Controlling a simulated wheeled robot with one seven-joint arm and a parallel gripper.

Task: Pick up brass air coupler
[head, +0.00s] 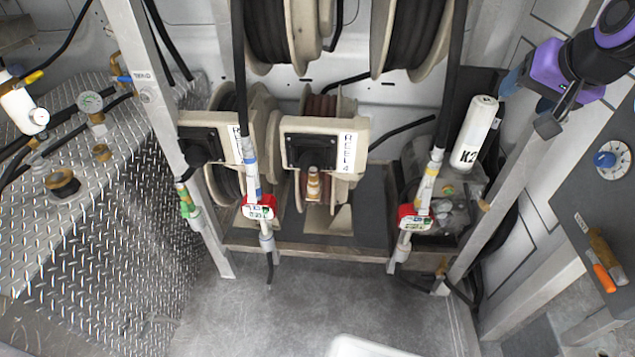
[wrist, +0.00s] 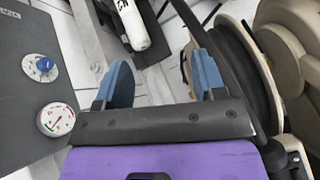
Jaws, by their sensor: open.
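A brass fitting that looks like the air coupler (head: 313,184) sits upright at the front of the reel labelled REEL 4 (head: 335,140), in the middle of the head view. I do not see it in the wrist view. My gripper (head: 532,101) is at the upper right of the head view, well to the right of the coupler and apart from it. In the wrist view, my gripper (wrist: 163,78) shows two blue finger pads spread wide with nothing between them.
A white K2 cylinder (head: 474,132) stands left of my gripper. Metal posts and hanging hoses with red-and-white meters (head: 259,207) flank REEL 4. A grey panel (head: 575,185) with a blue knob (head: 606,159) is at the right. The floor (head: 300,310) in front is mostly clear.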

